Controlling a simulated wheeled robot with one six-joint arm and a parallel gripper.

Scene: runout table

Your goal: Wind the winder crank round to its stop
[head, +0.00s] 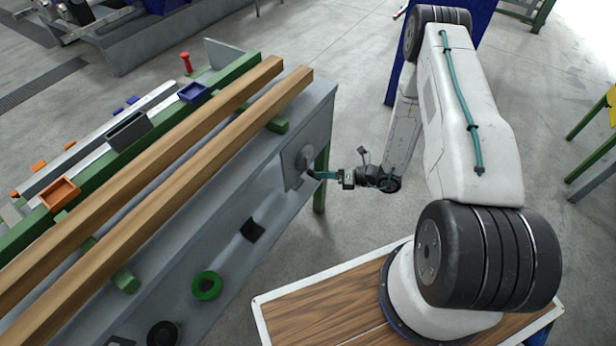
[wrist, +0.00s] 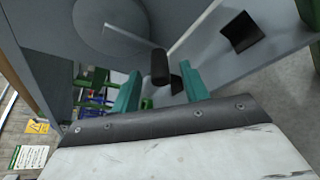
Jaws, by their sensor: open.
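The crank's dark cylindrical handle (wrist: 159,66) stands out from the winder. My gripper (head: 319,174) is at the winder, reaching in from the right. In the wrist view its teal fingers (wrist: 162,72) are apart, with the handle showing between their tips. I cannot tell whether either finger touches it.
The grey runout table (head: 225,240) carries two long wooden beams (head: 200,170). A green ring (head: 206,285) and a black square (head: 253,230) are on its near side. A green table leg (head: 320,185) stands just behind my gripper. Open floor lies beyond.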

